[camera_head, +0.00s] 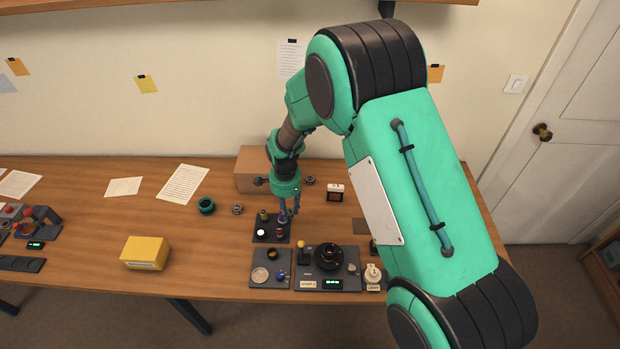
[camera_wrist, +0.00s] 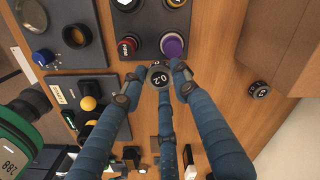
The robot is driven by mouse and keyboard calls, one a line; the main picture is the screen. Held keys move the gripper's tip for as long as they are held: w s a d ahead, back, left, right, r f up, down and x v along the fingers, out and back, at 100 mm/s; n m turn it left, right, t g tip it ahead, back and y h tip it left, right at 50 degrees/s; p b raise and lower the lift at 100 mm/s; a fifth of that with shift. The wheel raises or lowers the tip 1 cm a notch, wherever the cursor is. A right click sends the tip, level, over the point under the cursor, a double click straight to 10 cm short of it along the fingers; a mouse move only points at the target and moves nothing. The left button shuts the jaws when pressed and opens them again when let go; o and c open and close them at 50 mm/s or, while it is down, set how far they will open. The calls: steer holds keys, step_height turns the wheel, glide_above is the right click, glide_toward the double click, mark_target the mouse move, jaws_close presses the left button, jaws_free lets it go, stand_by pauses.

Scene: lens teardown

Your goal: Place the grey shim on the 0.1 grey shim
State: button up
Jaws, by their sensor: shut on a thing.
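My gripper (camera_wrist: 159,79) has blue fingers closed around a small dark round shim (camera_wrist: 160,75) marked "0.2". In the head view my gripper (camera_head: 288,213) hangs over the right edge of a small dark tray, and the held shim cannot be made out. A second small dark round piece with a pale marking (camera_wrist: 258,90) lies on the table beside the cardboard box, apart from my gripper; its number is too small to read surely. Another similar small piece (camera_head: 238,209) lies left of the tray.
The small tray (camera_head: 258,238) holds several knobs, including a red one (camera_wrist: 127,47) and a purple one (camera_wrist: 172,45). The cardboard box (camera_head: 248,158) stands behind. A tray with a silver disc (camera_head: 260,275) and a station with a display (camera_head: 331,284) are nearer.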

steer(key=w+d+m, duration=0.5)
steer(key=w+d, duration=0.2)
steer(key=d, duration=0.4)
steer(key=shift+r+p, duration=0.25)
steer(key=shift+p, duration=0.2)
steer(key=shift+d, duration=0.1)
steer(key=b, duration=0.1)
glide_above(310, 178)
steer(key=shift+f, duration=0.75)
steer(key=shift+f, duration=0.1)
steer(key=shift+f+b, duration=0.4)
steer(key=shift+f, duration=1.25)
steer(key=shift+f, duration=0.15)
